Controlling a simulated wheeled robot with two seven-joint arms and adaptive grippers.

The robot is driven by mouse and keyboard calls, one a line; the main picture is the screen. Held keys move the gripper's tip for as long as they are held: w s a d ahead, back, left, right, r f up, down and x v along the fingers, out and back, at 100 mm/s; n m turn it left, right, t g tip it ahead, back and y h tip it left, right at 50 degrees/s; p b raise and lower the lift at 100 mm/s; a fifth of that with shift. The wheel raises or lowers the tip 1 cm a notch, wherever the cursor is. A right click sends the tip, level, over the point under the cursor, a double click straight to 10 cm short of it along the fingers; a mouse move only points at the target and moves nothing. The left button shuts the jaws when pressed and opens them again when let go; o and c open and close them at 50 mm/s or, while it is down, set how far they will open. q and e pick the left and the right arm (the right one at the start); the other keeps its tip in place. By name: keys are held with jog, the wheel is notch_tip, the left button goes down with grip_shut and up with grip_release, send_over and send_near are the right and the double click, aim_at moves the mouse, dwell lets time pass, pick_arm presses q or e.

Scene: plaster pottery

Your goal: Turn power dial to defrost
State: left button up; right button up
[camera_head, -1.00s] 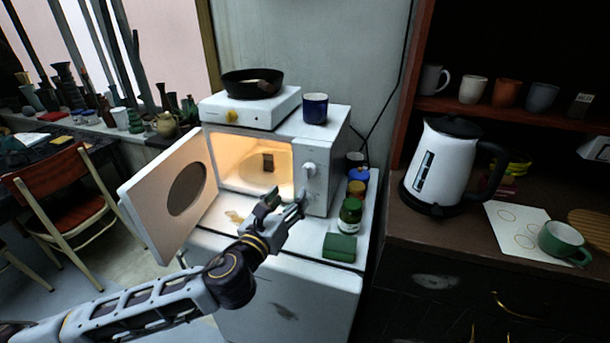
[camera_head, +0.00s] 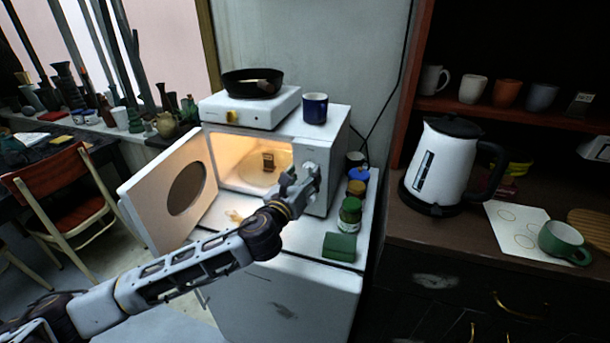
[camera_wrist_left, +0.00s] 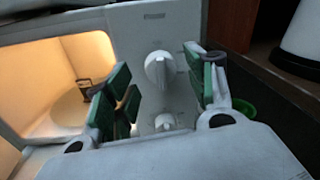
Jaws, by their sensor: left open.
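The white microwave (camera_head: 328,150) stands on a white cabinet with its door (camera_head: 160,200) swung open to the left and its inside lit. Its front panel has an upper dial (camera_wrist_left: 158,68) and a lower dial (camera_wrist_left: 165,122); I cannot read which is the power dial, and no defrost mark is legible. My left gripper (camera_head: 300,182) is open in front of the panel and partly hides the dials in the head view. In the left wrist view its green-padded fingers (camera_wrist_left: 160,88) stand either side of the dials, with no clear contact. My right gripper is not in view.
A hot plate (camera_head: 262,108) with a black pan (camera_head: 252,83) and a blue mug (camera_head: 315,108) sit on the microwave. A kettle (camera_head: 446,165) is on the dark counter.

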pick_arm(q)
jog(key=shift+w+d, duration=0.2)
jog(key=shift+w, duration=0.4)
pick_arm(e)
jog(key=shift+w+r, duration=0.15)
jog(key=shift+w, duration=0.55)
pick_arm(q)
jog(key=shift+c, duration=0.2)
jog(key=c, duration=1)
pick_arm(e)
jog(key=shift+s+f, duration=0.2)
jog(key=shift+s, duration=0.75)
